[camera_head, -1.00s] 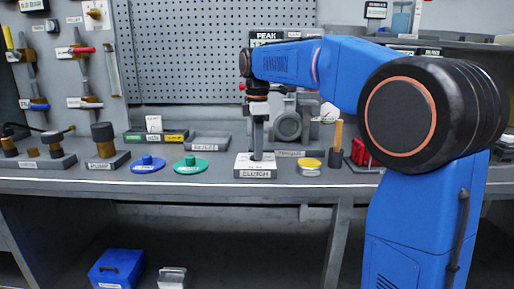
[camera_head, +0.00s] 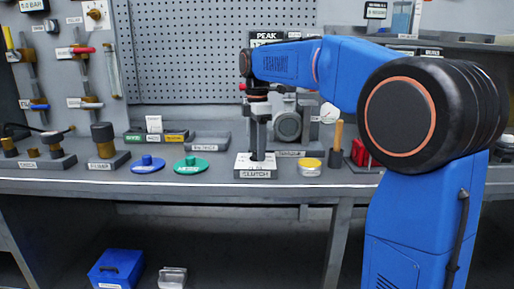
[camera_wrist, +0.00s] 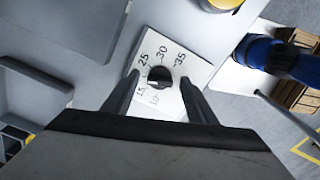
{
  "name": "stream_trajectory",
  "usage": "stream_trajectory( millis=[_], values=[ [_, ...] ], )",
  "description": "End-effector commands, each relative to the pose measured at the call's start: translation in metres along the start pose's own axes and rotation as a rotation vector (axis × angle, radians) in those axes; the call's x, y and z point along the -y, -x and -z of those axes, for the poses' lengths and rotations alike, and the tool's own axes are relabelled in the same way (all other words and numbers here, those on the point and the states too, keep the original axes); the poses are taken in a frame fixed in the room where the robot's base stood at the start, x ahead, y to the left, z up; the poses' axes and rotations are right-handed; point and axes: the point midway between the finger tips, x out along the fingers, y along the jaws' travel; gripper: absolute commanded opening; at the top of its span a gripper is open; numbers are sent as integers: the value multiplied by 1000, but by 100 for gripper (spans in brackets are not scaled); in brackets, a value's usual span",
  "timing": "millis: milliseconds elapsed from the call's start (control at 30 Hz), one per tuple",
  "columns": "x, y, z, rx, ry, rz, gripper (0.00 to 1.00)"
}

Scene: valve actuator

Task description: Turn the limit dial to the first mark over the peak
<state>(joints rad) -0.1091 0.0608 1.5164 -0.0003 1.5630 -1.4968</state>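The limit dial is a small black knob (camera_wrist: 160,77) on a white face plate (camera_wrist: 188,66) printed with numbers, among them 25, 30 and 35. In the head view the plate tops a low box labelled CLUTCH (camera_head: 255,173) at the bench's front edge. My gripper (camera_wrist: 159,80) is above the plate, pointing down, with one finger on each side of the knob. It is open, with gaps visible between fingers and knob. The knob's pointer is too small to read surely. The PEAK display (camera_head: 267,35) is mostly hidden behind my arm, its value unreadable.
A yellow-topped round container (camera_head: 310,163) and a wooden-handled tool in a dark cup (camera_head: 336,150) stand right of the box. Green (camera_head: 191,165) and blue (camera_head: 148,164) discs lie left of it. A grey motor-like unit (camera_head: 289,126) stands behind.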

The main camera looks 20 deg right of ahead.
Motion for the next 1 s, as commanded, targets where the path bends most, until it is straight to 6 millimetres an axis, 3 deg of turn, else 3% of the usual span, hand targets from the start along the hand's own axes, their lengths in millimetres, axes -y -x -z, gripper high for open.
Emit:
stream_trajectory(
  millis=[267, 433, 1000],
  values=[
    [0, 0, 0, 0, 0, 1, 52],
    [0, 13, 0, 0, 0, 0, 52],
    [-1, 122, 0, 0, 0, -2, 52]
  ],
)
